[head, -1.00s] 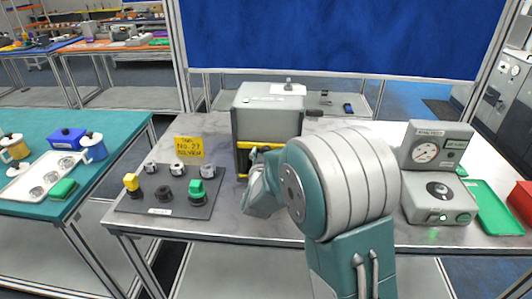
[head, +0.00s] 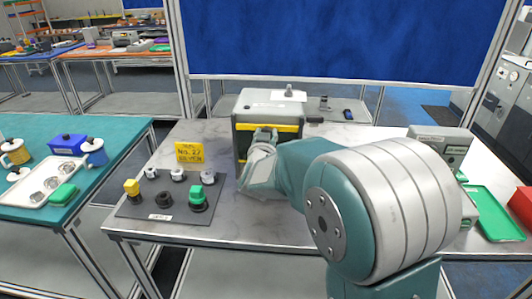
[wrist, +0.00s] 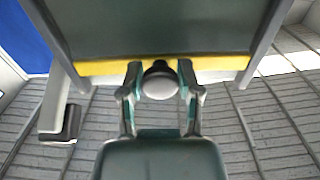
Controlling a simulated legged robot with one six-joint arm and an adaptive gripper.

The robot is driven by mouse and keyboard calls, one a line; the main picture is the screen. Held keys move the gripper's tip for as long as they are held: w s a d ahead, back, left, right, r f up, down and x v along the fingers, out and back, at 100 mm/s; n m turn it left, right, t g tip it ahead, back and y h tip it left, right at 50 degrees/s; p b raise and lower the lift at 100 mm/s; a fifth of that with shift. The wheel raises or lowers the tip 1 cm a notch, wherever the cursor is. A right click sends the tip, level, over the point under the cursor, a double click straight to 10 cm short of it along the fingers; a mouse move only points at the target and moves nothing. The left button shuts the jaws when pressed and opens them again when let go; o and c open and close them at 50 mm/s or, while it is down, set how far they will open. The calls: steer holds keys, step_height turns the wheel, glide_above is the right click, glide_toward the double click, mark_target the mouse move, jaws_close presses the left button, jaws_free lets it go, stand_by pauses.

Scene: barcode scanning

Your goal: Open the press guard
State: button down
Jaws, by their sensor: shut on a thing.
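The press (head: 270,99) is a grey box at the back middle of the table in the head view. A yellow strip (head: 288,128) runs across the upper part of its front. In the wrist view the guard is a dark panel (wrist: 160,28) with a yellow lower edge (wrist: 222,64). A round dark knob (wrist: 160,82) sits at the middle of that edge. My gripper (wrist: 161,92) is shut on the knob, one finger on each side. In the head view my gripper (head: 264,137) is at the press front, and my arm hides part of it.
A dark board with knobs (head: 165,208) and a yellow sign (head: 190,152) stand left of the press. A gauge unit (head: 440,142), partly hidden by my arm, and a green tray (head: 492,214) are at the right. Bare table lies in front of the press.

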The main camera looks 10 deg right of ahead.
step_height(320, 180, up, 3)
steer(key=shift+f, duration=0.1)
steer(key=shift+c, duration=1.5)
jaws_free()
steer(key=shift+w+a+f, duration=0.1)
steer(key=shift+f, duration=0.05)
steer(key=v, duration=1.2)
